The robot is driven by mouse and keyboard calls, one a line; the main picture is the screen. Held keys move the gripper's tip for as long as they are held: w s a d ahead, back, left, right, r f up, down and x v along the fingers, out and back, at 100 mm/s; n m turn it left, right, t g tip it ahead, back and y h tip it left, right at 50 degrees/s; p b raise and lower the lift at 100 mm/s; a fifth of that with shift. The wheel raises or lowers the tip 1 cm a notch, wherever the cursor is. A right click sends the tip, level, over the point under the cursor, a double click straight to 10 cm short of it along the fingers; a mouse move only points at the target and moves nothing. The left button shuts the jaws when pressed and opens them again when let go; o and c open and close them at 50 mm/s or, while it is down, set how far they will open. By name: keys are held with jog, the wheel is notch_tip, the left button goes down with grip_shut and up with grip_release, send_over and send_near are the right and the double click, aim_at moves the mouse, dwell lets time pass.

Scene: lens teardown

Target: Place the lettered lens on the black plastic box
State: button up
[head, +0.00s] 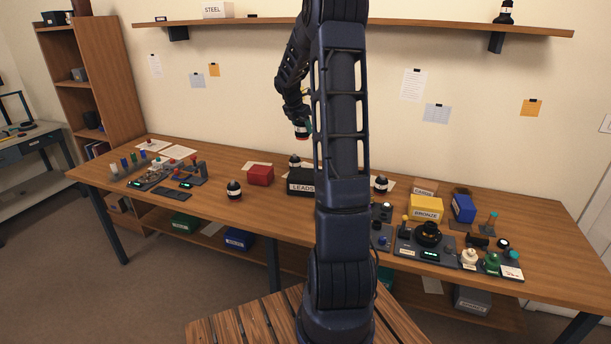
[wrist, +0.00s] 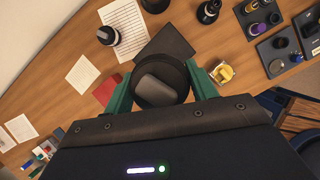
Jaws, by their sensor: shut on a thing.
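My gripper (head: 302,127) is raised above the back of the workbench, left of my arm's column. It is shut on a dark round lens (head: 301,135) with a white band and some red; any lettering is too small to read. In the wrist view the green fingers of my gripper (wrist: 163,88) clasp the sides of the lens (wrist: 158,70). The black box labelled LEADS (head: 301,187) stands on the bench below, apart from the lens. My arm hides its right end. A dark flat surface (wrist: 166,40), likely its top, shows beyond the lens in the wrist view.
A red box (head: 260,175) stands left of the black box. Similar banded lenses stand at the front left (head: 234,191), behind the black box (head: 295,160) and right of my arm (head: 381,184). A yellow BRONZE box (head: 425,208) is farther right. A shelf (head: 230,23) runs above.

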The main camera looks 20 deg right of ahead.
jog(key=shift+w+d+r, duration=0.3)
jog(key=shift+w+d, duration=0.1)
jog(key=shift+d, duration=0.15)
jog(key=shift+w+d+r, duration=0.3)
jog(key=shift+w+d, duration=0.05)
jog(key=shift+d, duration=0.15)
jog(key=shift+w+d+f, duration=0.1)
jog(key=shift+d+f, duration=0.05)
send_over(309, 172)
jog(key=a, duration=0.2)
jog(key=f, duration=1.9)
jog(key=shift+s+f, duration=0.2)
jog(key=shift+s, duration=0.15)
jog(key=shift+f, duration=0.2)
jog(key=shift+f, duration=0.3)
